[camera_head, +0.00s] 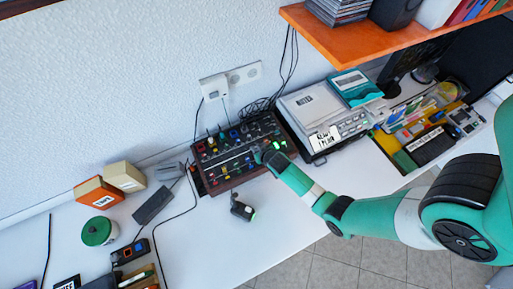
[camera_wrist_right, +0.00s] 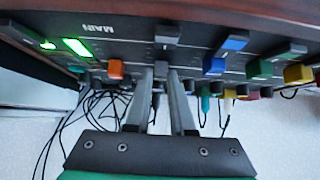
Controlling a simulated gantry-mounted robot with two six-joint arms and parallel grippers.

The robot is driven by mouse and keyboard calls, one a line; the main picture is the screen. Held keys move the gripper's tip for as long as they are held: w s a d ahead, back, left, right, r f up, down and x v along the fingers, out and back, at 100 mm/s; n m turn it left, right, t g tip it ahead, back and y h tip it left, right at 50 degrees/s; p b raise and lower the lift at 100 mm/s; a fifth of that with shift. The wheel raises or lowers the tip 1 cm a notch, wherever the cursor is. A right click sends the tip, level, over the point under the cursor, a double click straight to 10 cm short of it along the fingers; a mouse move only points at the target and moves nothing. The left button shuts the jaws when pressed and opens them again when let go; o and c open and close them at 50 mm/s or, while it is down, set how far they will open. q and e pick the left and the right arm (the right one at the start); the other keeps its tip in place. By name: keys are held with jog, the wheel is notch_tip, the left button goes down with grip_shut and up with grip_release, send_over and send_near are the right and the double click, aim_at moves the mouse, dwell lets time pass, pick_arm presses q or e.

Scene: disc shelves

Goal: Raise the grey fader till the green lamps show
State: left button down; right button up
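The mixer (camera_head: 238,165) stands on the desk against the wall, with rows of coloured caps and knobs. In the right wrist view, a dark grey fader cap (camera_wrist_right: 160,74) sits between the two fingertips of my right gripper (camera_wrist_right: 163,75). The fingers appear closed on it, with its sides filling the gap. Another dark grey cap (camera_wrist_right: 168,36) is just above the fingertips in that picture. A bright green lamp (camera_wrist_right: 77,47) is lit beside the label MAIN, with a smaller green glow (camera_wrist_right: 48,45) to its left. My left gripper is out of view.
In the wrist view, an orange cap (camera_wrist_right: 115,69) lies left of the fingers and a blue cap (camera_wrist_right: 215,66) right. A white device (camera_head: 312,108) stands right of the mixer. Cables run behind; the front desk is mostly clear.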

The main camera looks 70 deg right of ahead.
jog(key=o, duration=0.4)
jog(key=shift+w, duration=0.1)
jog(key=shift+c, duration=0.2)
jog(key=shift+r, duration=0.1)
jog(key=p+v, duration=0.4)
jog(key=v, duration=0.7)
jog(key=shift+s+r, duration=0.2)
jog(key=shift+s, duration=0.05)
